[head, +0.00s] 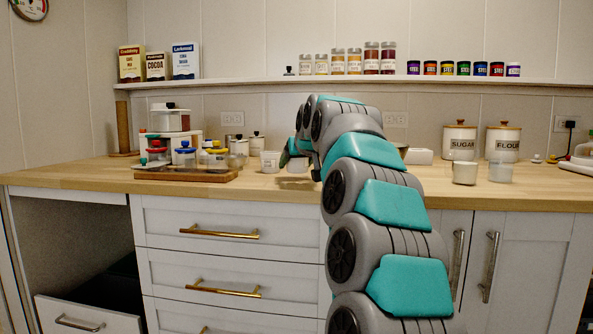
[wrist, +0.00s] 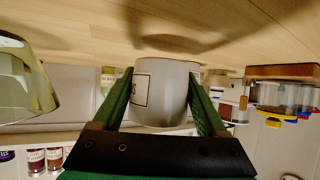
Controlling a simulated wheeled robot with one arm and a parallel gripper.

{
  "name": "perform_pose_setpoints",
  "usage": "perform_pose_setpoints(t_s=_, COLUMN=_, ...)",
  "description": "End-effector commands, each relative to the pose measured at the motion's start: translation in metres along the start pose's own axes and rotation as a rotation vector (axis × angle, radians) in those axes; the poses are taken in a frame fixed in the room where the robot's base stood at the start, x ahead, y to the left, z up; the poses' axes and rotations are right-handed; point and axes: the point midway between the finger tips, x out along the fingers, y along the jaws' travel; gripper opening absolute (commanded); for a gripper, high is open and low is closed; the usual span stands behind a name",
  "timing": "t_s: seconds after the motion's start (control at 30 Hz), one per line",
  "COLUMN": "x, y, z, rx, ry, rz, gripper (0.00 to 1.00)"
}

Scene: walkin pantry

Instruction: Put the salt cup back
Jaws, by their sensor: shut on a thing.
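My gripper (wrist: 160,98) is shut on a pale grey-white cup (wrist: 167,88) with a partly visible dark-framed label. The label is cut off by a finger, so I cannot read it fully. The wrist view is upside down, with the wooden counter at the top. The cup is just above the counter, with a shadow on the wood beneath it. In the head view my gripper (head: 300,157) is low over the counter, mostly hidden by my arm. A similar small white cup (head: 270,161) stands just left of it.
A wooden tray (head: 188,176) with lidded containers is to the left. Sugar (head: 459,142) and flour (head: 502,142) canisters stand at the right, behind a white cup (head: 465,173) and a clear cup (head: 500,170). A shelf (head: 240,82) with jars runs above.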

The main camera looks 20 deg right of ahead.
Motion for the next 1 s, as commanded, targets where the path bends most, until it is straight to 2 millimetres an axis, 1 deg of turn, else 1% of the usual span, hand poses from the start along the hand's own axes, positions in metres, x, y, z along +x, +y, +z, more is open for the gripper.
perform_pose_setpoints(t_s=0.03, x=0.004, y=0.0, z=0.007, rx=0.0, ry=-0.005, rz=-0.001, gripper=0.14)
perform_pose_setpoints(t_s=0.2, x=0.008, y=0.0, z=0.015, rx=0.0, ry=-0.001, rz=0.0, gripper=0.14)
perform_pose_setpoints(t_s=0.43, x=0.008, y=0.0, z=0.015, rx=0.0, ry=0.0, rz=0.0, gripper=0.14)
perform_pose_setpoints(t_s=0.57, x=0.01, y=0.0, z=0.018, rx=0.0, ry=-0.001, rz=0.0, gripper=0.14)
perform_pose_setpoints(t_s=0.6, x=0.009, y=0.0, z=0.018, rx=0.0, ry=-0.001, rz=0.0, gripper=0.78)
perform_pose_setpoints(t_s=0.8, x=0.009, y=0.0, z=0.017, rx=0.0, ry=0.0, rz=0.0, gripper=1.0)
perform_pose_setpoints(t_s=1.0, x=0.009, y=0.0, z=0.017, rx=0.0, ry=0.0, rz=0.0, gripper=1.0)
